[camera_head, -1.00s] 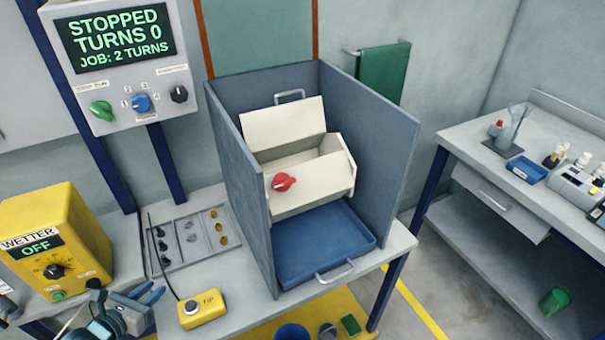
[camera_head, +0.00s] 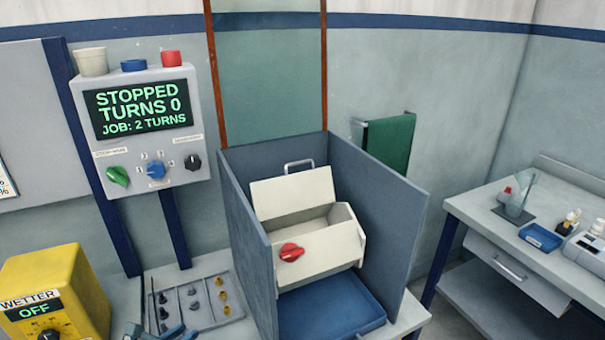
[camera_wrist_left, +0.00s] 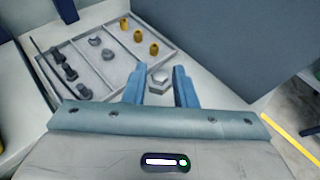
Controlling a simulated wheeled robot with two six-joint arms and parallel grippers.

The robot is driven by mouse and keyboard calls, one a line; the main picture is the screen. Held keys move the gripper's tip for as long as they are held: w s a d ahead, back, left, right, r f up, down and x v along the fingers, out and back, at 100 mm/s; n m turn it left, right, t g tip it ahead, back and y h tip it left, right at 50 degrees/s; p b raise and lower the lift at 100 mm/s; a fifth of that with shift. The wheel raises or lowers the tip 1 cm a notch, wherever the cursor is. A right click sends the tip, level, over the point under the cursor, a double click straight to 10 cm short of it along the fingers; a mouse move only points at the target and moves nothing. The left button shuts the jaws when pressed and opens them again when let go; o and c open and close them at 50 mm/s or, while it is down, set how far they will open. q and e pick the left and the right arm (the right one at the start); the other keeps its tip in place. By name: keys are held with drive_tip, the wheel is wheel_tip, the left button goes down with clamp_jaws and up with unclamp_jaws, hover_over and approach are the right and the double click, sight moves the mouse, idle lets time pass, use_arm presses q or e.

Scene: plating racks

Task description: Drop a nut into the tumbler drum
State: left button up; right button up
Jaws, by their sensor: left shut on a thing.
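A grey hexagonal nut (camera_wrist_left: 158,80) is between the blue fingers of my left gripper (camera_wrist_left: 159,88) in the left wrist view, and the gripper is shut on it. In the head view only the fingertips of my left gripper (camera_head: 174,331) show at the bottom edge, by the parts tray. The tumbler drum (camera_head: 318,246) is a cream box with a red knob (camera_head: 291,252) on its front. Its lid (camera_head: 291,190) is raised and its top opening shows. My right gripper is not in view.
The sectioned parts tray (camera_head: 236,316) holds dark, grey and gold pieces. Blue-grey side panels (camera_head: 250,235) flank the drum, with a blue tray (camera_head: 330,312) below it. The yellow wetter box (camera_head: 58,285) is at left. The control box screen (camera_head: 141,108) reads STOPPED, TURNS 0.

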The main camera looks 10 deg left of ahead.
use_arm(q)
drive_tip(key=w+d+r+m+g+h, duration=0.1)
drive_tip(key=w+d+r+m+h, duration=0.1)
drive_tip(key=d+r, duration=0.9)
drive_tip(key=shift+d+r+m+h, duration=0.35)
drive_tip(key=shift+r+m+h, duration=0.05)
drive_tip(key=shift+m+h, duration=0.1)
drive_tip(key=shift+f, duration=0.1)
